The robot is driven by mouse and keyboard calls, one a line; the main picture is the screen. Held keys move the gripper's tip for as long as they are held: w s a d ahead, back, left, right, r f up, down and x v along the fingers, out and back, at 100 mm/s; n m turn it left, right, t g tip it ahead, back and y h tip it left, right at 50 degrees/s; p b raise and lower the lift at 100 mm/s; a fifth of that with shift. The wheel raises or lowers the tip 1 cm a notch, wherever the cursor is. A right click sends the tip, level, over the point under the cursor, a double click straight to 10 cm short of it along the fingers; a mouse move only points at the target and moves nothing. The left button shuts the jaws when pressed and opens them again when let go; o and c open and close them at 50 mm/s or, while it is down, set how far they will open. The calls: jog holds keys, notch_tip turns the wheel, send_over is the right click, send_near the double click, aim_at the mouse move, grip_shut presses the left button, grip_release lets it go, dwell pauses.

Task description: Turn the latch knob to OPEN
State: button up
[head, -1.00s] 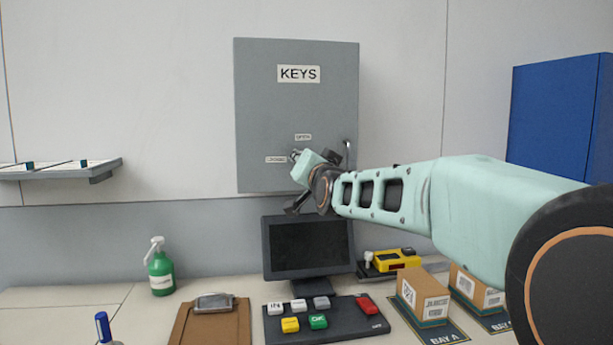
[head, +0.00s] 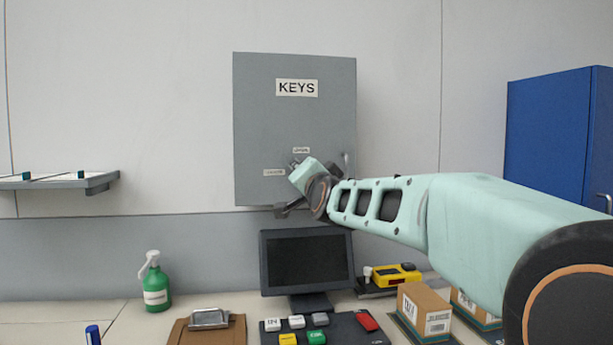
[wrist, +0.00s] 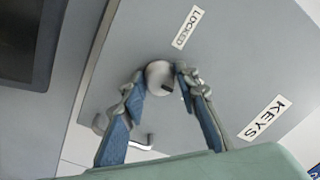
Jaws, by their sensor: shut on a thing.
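The grey key cabinet (head: 255,125) hangs on the wall, with a KEYS label. Its round pale latch knob (wrist: 158,72) sits between the two fingertips of my gripper (wrist: 160,80) in the wrist view. My gripper is shut on the knob, one finger on each side. A dark mark shows on the knob's lower right. The LOCKED label (wrist: 186,27) is above the knob in the wrist view. In the head view the LOCKED label is left of my gripper (head: 297,165) and the OPEN label (head: 301,150) just above it. My gripper hides most of the knob there.
A cabinet handle (head: 347,162) stands close to the right of my gripper. Below are a dark monitor (head: 306,262), a green spray bottle (head: 156,283) and a keypad with several coloured keys (head: 345,328). A shelf (head: 75,183) is at left, a blue cabinet (head: 550,135) at right.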

aim_at(300, 130)
jog(key=o, duration=1)
jog(key=shift+r, duration=1.95)
jog(key=shift+a+r, duration=0.25)
jog(key=shift+r, duration=0.5)
jog(key=shift+d+r, duration=0.15)
jog(key=shift+r, duration=0.05)
jog(key=shift+d+r, duration=0.1)
jog(key=shift+r, duration=1.95)
